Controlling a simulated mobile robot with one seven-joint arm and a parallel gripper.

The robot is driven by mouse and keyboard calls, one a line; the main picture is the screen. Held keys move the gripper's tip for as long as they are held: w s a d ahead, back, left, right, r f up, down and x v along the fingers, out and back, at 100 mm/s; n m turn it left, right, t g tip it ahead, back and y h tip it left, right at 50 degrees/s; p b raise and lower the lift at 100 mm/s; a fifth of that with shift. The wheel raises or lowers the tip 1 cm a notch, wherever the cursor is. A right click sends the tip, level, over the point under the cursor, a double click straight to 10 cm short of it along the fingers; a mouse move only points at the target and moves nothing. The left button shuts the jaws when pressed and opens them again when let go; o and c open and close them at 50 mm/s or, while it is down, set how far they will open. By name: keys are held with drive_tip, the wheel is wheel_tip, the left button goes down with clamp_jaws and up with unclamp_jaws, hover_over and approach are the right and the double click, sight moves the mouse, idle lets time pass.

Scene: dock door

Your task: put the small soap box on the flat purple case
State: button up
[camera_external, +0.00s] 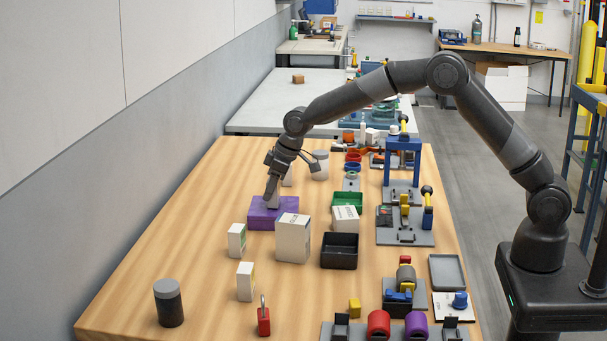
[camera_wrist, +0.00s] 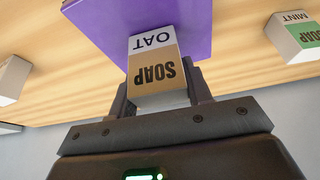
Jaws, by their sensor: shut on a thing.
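The flat purple case (camera_external: 288,210) lies on the wooden table, and it fills the top middle of the wrist view (camera_wrist: 190,20). My gripper (camera_external: 271,201) is over the case, pointing down. In the wrist view my gripper (camera_wrist: 160,95) is shut on the small soap box (camera_wrist: 157,75), a tan and white box marked "SOAP" and "OAT". The box's far end overlaps the purple case in that view. I cannot tell whether its underside touches the case.
A large white box (camera_external: 293,240) stands close in front of the case. Smaller white boxes (camera_external: 237,241) (camera_external: 245,282) stand nearer the front. A black bin (camera_external: 340,257) and green bin (camera_external: 352,197) are to the right. Bare table lies left of the case.

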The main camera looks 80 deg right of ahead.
drive_tip(key=shift+f, duration=0.15)
drive_tip(key=o, duration=1)
drive_tip(key=v, duration=1.2)
drive_tip(key=s+a+r, duration=0.4)
drive_tip(key=s+r, duration=0.2)
drive_tip(key=s, duration=0.4)
drive_tip(key=s+a+r, duration=0.4)
drive_tip(key=s+r, duration=0.1)
drive_tip(key=s, duration=0.5)
drive_tip(key=shift+t, duration=0.5)
drive_tip(key=s+a+f, duration=0.1)
drive_tip(key=s, duration=0.7)
drive_tip(key=s+a+f, duration=0.1)
drive_tip(key=s+f, duration=0.1)
drive_tip(key=s, duration=0.6)
drive_tip(key=s+a+f, duration=0.1)
drive_tip(key=s+a, duration=0.1)
drive_tip(key=s, duration=0.7)
drive_tip(key=shift+f, duration=0.4)
